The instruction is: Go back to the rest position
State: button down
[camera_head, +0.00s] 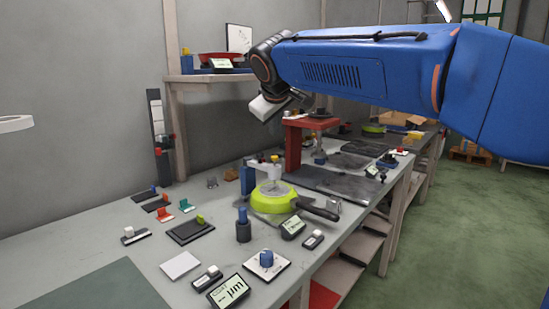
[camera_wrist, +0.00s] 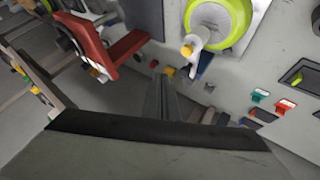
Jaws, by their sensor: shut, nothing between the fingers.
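My blue arm reaches in from the right of the head view, above the workbench. My gripper (camera_wrist: 162,80) is shut and empty in the wrist view, its fingers together. In the head view only the pale end of the wrist (camera_head: 268,107) shows clearly, held in the air above the bench and well clear of the green pan (camera_head: 274,198). The pan sits on a stand and also shows at the top of the wrist view (camera_wrist: 238,30).
The grey bench (camera_head: 105,237) carries several small gauges, blocks and displays. A red stand (camera_head: 292,145) is behind the pan, also at the wrist view's upper left (camera_wrist: 90,45). A wooden shelf (camera_head: 205,78) is near my wrist. Green floor (camera_head: 460,230) is clear at right.

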jog(key=s+d+f+m+g, duration=0.1)
jog(key=s+d+f, duration=0.35)
jog(key=d, duration=0.25)
jog(key=s+d+f+m+g+h, duration=0.1)
jog(key=s+d+f+m, duration=0.15)
jog(key=s+d, duration=0.45)
jog(key=s+d+f+m, duration=0.1)
jog(key=s+d+f, duration=0.3)
jog(key=d, duration=0.4)
jog(key=s+d+f+m+g, duration=0.1)
jog(key=s+d+f, duration=0.4)
jog(key=s+f, duration=0.5)
jog(key=s+d+f+m+g, duration=0.1)
jog(key=s+d+f+m, duration=0.3)
jog(key=s+f, duration=0.6)
jog(key=s+d, duration=0.1)
jog(key=s, duration=0.2)
jog(key=shift+d+f, duration=0.2)
jog(key=shift+f, duration=0.1)
